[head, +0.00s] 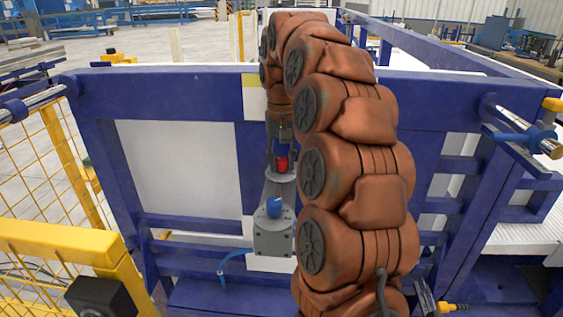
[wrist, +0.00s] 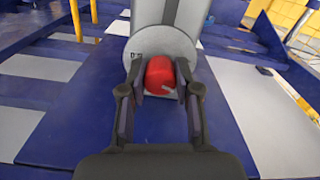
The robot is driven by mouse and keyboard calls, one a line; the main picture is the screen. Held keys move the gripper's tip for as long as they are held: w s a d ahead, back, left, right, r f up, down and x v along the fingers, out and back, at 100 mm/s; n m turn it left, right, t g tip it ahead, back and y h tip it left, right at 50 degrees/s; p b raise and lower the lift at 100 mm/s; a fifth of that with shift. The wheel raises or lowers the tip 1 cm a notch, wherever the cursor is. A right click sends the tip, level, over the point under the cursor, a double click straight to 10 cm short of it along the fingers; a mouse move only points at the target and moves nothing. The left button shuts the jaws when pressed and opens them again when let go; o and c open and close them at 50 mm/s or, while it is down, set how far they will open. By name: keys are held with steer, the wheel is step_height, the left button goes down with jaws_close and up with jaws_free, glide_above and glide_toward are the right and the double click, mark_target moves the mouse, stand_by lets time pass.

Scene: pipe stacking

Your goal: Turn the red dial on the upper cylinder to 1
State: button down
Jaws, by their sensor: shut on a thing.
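The red dial (wrist: 159,76) sits on a round grey plate (wrist: 186,46) at the end of the upper cylinder (wrist: 172,12). In the head view the red dial (head: 282,163) shows small, just under my gripper (head: 282,158). In the wrist view my gripper (wrist: 160,86) has one finger on each side of the dial and is shut on it. A light mark shows on the dial's lower right. Markings on the plate at the upper left are too small to read.
A blue steel frame (head: 185,78) with white panels (head: 180,165) stands behind the cylinder. A yellow mesh fence (head: 45,160) is at the left. My orange arm covers the middle right of the head view.

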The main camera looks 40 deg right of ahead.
steer(key=n, duration=0.6)
steer(key=shift+n, duration=0.3)
stand_by(0.4)
steer(key=c, duration=0.8)
jaws_free()
